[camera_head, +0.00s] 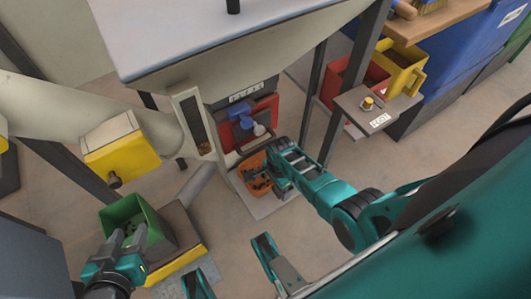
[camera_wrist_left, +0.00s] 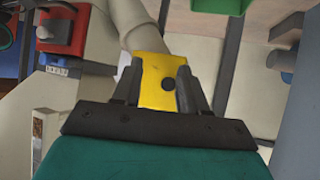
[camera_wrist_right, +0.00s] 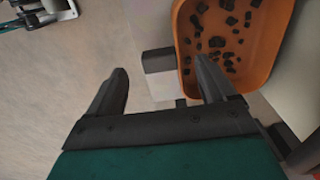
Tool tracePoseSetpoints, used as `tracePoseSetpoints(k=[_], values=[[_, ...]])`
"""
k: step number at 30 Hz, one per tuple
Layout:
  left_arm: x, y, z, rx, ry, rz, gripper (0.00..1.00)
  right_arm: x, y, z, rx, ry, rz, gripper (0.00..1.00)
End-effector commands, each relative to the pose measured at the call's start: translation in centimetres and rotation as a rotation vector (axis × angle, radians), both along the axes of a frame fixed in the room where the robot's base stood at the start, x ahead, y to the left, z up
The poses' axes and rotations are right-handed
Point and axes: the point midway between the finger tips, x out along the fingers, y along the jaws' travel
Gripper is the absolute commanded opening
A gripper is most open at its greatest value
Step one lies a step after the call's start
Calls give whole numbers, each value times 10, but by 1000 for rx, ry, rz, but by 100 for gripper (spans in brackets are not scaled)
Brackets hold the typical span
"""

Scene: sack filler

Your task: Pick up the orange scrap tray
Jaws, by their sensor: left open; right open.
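The orange scrap tray (camera_head: 255,163) sits on a pale platform under the hopper machine. Dark lumps lie in it. It also shows at the top right of the right wrist view (camera_wrist_right: 258,68). My right gripper (camera_head: 274,166) is open at the tray's right side in the head view and hides part of it. In the right wrist view, one finger of my right gripper (camera_wrist_right: 162,66) overlaps the tray's near edge and the other is off to its left; contact cannot be told. My left gripper (camera_head: 137,240) is open and empty, near the green bin (camera_head: 118,212).
A yellow box (camera_head: 122,158) is on the machine's pipe; it shows beyond the left fingers in the left wrist view (camera_wrist_left: 158,82). Machine legs (camera_head: 312,95) stand near the right arm. A red bin (camera_head: 345,75) and yellow bin (camera_head: 405,65) stand behind at right.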

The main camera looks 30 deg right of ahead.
Motion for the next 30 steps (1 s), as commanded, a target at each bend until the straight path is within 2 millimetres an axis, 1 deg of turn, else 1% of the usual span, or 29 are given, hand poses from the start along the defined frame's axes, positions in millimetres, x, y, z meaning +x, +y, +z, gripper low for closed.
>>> tracePoseSetpoints(k=[5,13,16,22,23,30], values=[[0,-1,-7,-3,2,-1,43,0,0,-12,0,1,0,84],[1,-10,-23,-26,12,-8,43,0,0,-49,-1,1,0,84],[2,-14,-20,-32,11,-15,43,0,0,-54,-1,-1,0,84],[4,-16,-15,-34,5,-18,43,0,1,-52,0,-1,0,84],[4,-16,-15,-34,4,-18,43,0,1,-52,0,0,0,82],[5,-15,-15,-32,2,-16,43,0,1,-52,0,0,0,59]])
